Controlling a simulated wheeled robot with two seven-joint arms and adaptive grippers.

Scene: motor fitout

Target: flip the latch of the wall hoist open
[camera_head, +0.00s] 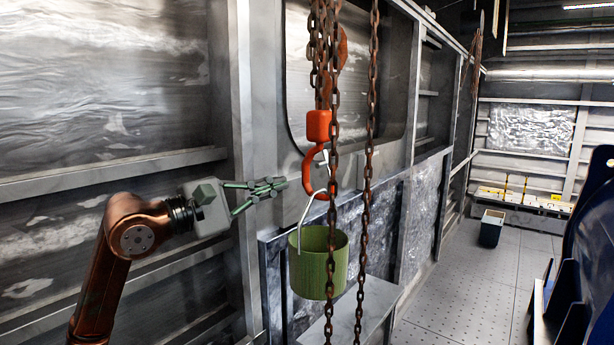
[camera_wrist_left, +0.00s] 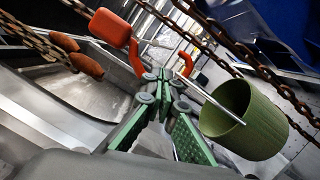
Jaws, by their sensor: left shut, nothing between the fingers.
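The wall hoist's orange hook (camera_head: 309,172) hangs below its orange block (camera_head: 318,125) on rusty chains. A small pale latch (camera_head: 325,157) shows at the hook's mouth, partly behind a chain; I cannot tell clearly whether it is open. A green bucket (camera_head: 312,262) hangs from the hook by its pale handle (camera_head: 305,207). My left gripper (camera_head: 281,184) is shut and empty, just left of the hook and apart from it. In the left wrist view, the green fingers (camera_wrist_left: 166,78) point toward the orange hook (camera_wrist_left: 185,62), with the bucket (camera_wrist_left: 250,118) to the right. My right gripper is not in view.
Loose rusty chains (camera_head: 366,165) hang in front of and right of the hook. A ribbed metal wall (camera_head: 110,160) stands behind my left arm. A grey ledge (camera_head: 365,312) lies below the bucket. Open floor (camera_head: 460,295) extends to the right, with a dark bin (camera_head: 491,230) farther back.

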